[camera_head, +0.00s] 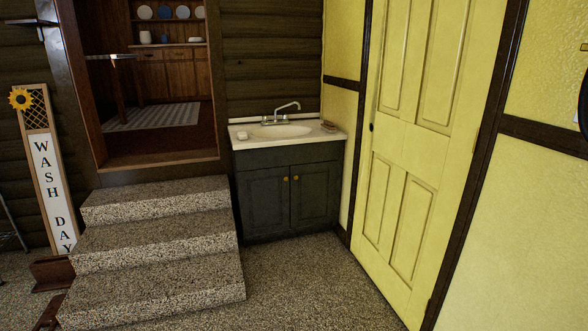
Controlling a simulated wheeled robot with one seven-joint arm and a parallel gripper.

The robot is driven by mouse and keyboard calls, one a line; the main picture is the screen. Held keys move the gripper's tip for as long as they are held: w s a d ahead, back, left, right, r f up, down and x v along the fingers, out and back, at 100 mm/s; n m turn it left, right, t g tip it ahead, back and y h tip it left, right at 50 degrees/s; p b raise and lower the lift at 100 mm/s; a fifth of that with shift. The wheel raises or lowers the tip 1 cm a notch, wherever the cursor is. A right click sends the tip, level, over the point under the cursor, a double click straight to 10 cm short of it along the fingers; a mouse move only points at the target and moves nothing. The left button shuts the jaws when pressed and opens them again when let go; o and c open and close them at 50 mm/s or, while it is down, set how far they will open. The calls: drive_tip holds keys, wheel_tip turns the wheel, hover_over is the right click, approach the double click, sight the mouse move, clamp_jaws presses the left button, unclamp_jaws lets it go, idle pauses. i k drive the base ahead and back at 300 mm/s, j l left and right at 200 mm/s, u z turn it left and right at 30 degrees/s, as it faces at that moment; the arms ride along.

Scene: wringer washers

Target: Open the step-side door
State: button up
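A dark sink cabinet (289,228) stands beside the steps. It has two shut doors with small brass knobs at their meeting edges. The left cabinet door (264,203) is on the side nearer the steps, and its knob (285,179) shows. The right cabinet door (314,195) has its own knob (295,178). A tall yellow panelled door (410,150) in the right wall also looks shut, with a small dark knob (371,127) at its left edge. My gripper is not in view.
Speckled stone steps (160,238) rise to an open doorway left of the cabinet. A white sink top (288,132) with a faucet (287,108) covers the cabinet. Speckled floor (300,280) before it is clear. A "WASH DAY" sign (48,180) stands far left.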

sight(263, 194)
drive_tip(key=i+l, duration=0.15)
drive_tip(key=i, duration=3.7)
drive_tip(key=j+u, duration=0.05)
drive_tip(key=j, duration=0.1)
